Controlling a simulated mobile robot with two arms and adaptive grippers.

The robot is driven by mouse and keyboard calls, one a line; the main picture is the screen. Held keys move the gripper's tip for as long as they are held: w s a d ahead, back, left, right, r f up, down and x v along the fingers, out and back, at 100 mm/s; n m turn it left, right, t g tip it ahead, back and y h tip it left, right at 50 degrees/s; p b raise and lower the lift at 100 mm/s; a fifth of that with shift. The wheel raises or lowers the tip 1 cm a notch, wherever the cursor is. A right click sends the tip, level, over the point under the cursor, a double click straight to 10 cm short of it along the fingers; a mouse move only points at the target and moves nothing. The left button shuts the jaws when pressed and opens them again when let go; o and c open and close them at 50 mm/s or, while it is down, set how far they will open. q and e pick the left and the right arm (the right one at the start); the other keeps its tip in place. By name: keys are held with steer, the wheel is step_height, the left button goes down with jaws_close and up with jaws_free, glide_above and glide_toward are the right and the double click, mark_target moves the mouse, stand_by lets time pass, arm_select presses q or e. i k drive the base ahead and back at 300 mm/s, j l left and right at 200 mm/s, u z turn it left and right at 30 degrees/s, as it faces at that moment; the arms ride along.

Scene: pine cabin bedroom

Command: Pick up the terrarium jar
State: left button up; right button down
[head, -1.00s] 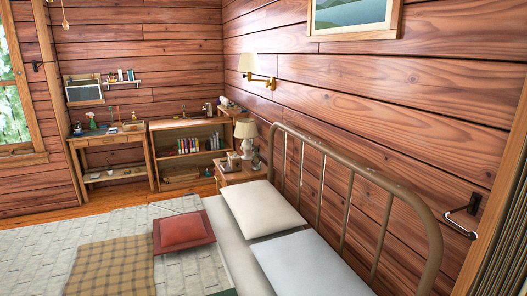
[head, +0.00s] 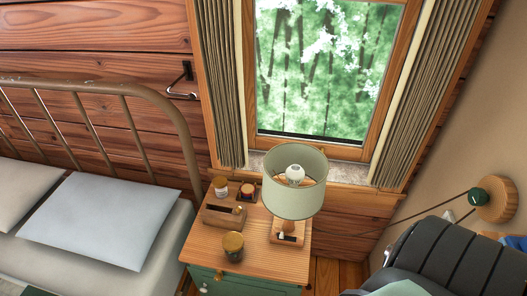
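No thing in the head view is clearly recognisable as the terrarium jar. A small dark jar with a round brownish top (head: 234,246) stands upright near the front of the wooden nightstand (head: 262,250). A smaller pale jar with a brown lid (head: 221,187) stands at the nightstand's back left. Their contents are too small to tell, and I cannot tell whether either is the terrarium jar. Neither of my grippers is in view.
A lamp with a pale green shade (head: 295,180) stands on the nightstand's right. A wooden box (head: 223,216) and a small dark red-topped item (head: 248,191) sit near the jars. The bed (head: 100,222) is at left, a dark armchair (head: 450,255) at right, a window (head: 325,75) behind.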

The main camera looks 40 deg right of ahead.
mark_target(233, 243)
steer(key=z, duration=0.85)
